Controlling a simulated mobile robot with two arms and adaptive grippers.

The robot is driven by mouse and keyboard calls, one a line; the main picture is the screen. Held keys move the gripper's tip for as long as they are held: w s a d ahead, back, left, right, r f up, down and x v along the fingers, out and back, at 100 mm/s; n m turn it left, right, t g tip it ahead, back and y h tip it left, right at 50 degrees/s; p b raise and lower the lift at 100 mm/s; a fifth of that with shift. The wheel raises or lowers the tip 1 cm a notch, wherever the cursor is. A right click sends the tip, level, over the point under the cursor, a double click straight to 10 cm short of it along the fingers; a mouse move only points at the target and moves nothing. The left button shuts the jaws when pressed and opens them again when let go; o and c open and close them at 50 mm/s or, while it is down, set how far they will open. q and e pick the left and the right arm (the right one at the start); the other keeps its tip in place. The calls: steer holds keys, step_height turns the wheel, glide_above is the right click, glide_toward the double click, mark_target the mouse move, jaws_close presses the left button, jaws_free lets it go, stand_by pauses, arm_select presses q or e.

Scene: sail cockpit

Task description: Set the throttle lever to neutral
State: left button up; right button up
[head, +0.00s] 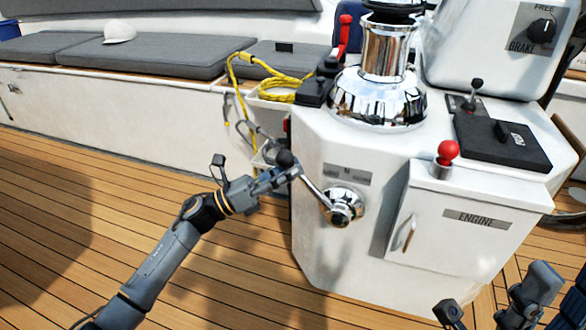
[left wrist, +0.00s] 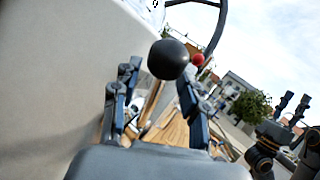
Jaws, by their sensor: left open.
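The throttle lever (head: 315,190) is a chrome arm on a round chrome hub (head: 342,206) on the white pedestal's front face. It tilts up and left from the hub and ends in a black ball knob (head: 285,158). A grey label plate marked N (head: 347,173) sits above the hub. My left gripper (head: 278,176) is open at the knob end. In the left wrist view the knob (left wrist: 168,60) shows between and beyond the fingertips of my left gripper (left wrist: 155,85); contact is unclear. My right gripper (head: 520,300) is at the bottom right, and its opening is unclear.
The pedestal carries a chrome winch (head: 380,90), a red-knobbed lever (head: 447,155) and an ENGINE door (head: 455,230) with a handle. The wooden deck (head: 80,210) at left is clear.

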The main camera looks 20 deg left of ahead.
arm_select(q)
steer(key=shift+w+d+r, duration=0.2)
steer(key=shift+w+d, duration=0.1)
steer(key=shift+d, duration=0.15)
jaws_close()
steer(key=shift+r, duration=0.3)
